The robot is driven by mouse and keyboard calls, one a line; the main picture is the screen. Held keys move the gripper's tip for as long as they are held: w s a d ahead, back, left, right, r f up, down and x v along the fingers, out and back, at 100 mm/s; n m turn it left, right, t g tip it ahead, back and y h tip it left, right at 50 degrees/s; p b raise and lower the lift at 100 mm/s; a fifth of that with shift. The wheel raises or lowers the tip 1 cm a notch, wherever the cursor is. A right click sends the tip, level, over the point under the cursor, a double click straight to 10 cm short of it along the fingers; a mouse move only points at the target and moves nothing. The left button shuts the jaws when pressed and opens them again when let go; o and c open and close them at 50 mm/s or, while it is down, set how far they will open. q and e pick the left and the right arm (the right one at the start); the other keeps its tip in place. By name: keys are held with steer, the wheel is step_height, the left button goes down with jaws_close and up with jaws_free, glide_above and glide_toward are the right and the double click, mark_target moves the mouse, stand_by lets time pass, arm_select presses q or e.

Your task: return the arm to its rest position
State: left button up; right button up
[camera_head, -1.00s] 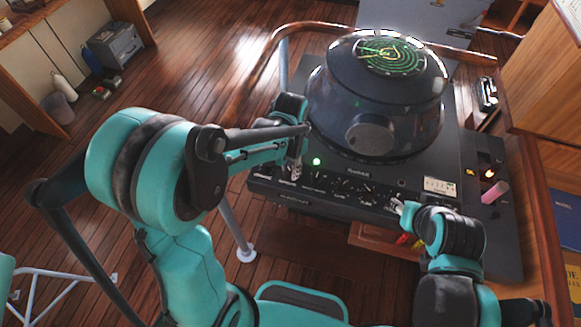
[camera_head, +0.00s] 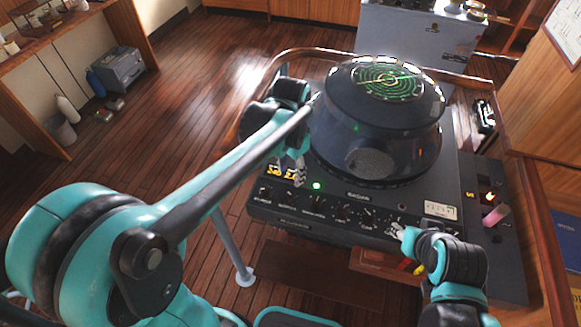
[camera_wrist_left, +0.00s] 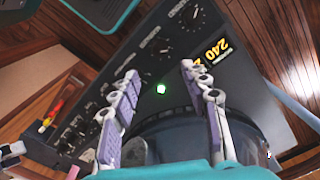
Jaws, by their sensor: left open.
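My left gripper (camera_head: 297,176) hangs over the near left part of the radar console's black panel (camera_head: 330,208), beside a lit green lamp (camera_head: 317,186) and an orange digit display (camera_head: 281,171). In the left wrist view its two purple-padded fingers (camera_wrist_left: 158,100) are apart with nothing between them but the panel behind; the green lamp (camera_wrist_left: 161,88) and display (camera_wrist_left: 211,52) show there too. I cannot tell whether the fingers touch the panel. My right gripper (camera_head: 400,236) is at the panel's near right edge; its fingers are too small to read.
The domed radar unit (camera_head: 375,125) with a green screen stands just behind the panel. A wooden rail (camera_head: 262,85) curves round the console's left and back. A pink cylinder (camera_head: 496,215) stands at the right. The wooden floor (camera_head: 190,110) to the left is open.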

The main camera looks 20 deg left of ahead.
arm_select(q)
steer(key=shift+r, duration=0.6)
steer(key=s+a+f+n+t+b, duration=0.5)
steer(key=s+f+n+t+b, duration=0.1)
steer(key=s+f+b, duration=0.4)
steer(key=shift+s+f+n+t+b, duration=0.35)
steer(key=shift+s+f+n+t, duration=0.1)
steer(key=shift+t, duration=0.15)
